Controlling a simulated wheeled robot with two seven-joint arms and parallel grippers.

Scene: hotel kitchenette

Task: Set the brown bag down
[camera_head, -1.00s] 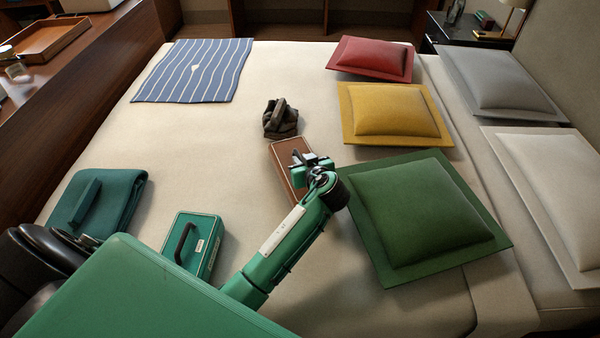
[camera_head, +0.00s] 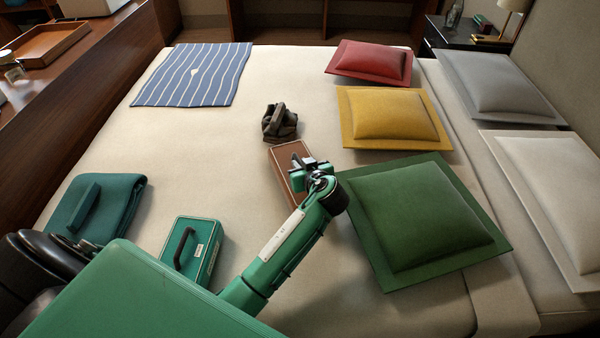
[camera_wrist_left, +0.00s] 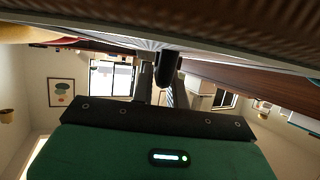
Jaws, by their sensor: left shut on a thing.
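The brown bag (camera_head: 283,158) is a boxy brown case with a paler rim, near the middle of the bed in the head view. My left gripper (camera_head: 303,167) is over it and shut on it; the fingers and wrist hide its top and near right side. I cannot tell whether its underside touches the bed. In the left wrist view a dark brown surface (camera_wrist_left: 250,22) fills the top, close to the camera, and a short black rod hangs near the middle. My right gripper is not in view.
A dark crumpled bag (camera_head: 280,122) sits just beyond the brown bag. A green case (camera_head: 205,240) and folded teal bag (camera_head: 120,205) lie left. Green (camera_head: 425,215), yellow (camera_head: 395,115) and red (camera_head: 370,62) cushions lie right. The bed (camera_head: 200,150) is bare left of the brown bag.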

